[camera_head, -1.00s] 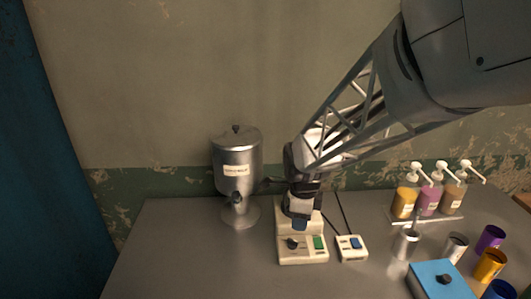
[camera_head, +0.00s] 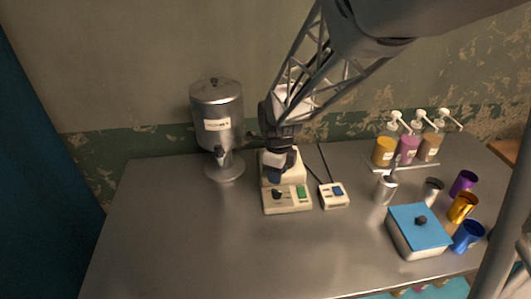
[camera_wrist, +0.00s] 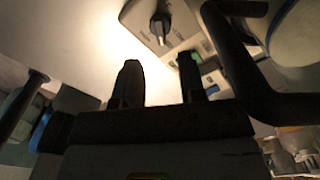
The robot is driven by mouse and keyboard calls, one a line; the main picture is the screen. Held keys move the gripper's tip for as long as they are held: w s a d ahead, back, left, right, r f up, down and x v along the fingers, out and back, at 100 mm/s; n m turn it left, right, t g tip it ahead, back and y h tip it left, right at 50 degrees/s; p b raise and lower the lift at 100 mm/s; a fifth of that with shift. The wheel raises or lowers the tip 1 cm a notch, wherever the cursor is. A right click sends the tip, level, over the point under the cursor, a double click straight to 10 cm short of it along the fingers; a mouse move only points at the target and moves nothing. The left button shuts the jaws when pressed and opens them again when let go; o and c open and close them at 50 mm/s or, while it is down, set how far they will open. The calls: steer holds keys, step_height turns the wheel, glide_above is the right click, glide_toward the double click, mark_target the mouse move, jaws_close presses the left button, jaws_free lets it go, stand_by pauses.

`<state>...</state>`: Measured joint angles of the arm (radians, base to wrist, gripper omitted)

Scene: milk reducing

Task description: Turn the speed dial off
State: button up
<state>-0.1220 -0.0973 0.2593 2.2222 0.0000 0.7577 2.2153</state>
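The speed dial (camera_head: 276,194) is a black knob on the front panel of a cream appliance (camera_head: 288,208). In the wrist view the dial (camera_wrist: 160,28) sits on its light panel (camera_wrist: 185,22), ahead of my fingers, with its pointer tilted and small marks around it. My gripper (camera_wrist: 160,82) has its two dark fingers spread apart with nothing between them, and it is apart from the dial. In the head view my wrist hangs over the back of the appliance; the fingertips are hard to make out there.
A green switch (camera_head: 301,192) is beside the dial. A small control box (camera_head: 334,202) lies to the right. A metal dispenser (camera_head: 218,118) stands left. Pump bottles (camera_head: 406,150), a metal cup (camera_head: 385,190) and a blue-lidded box (camera_head: 418,226) stand right. The table front left is clear.

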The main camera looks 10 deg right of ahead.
mark_target(277, 190)
steer(key=shift+f, duration=3.45)
jaws_close()
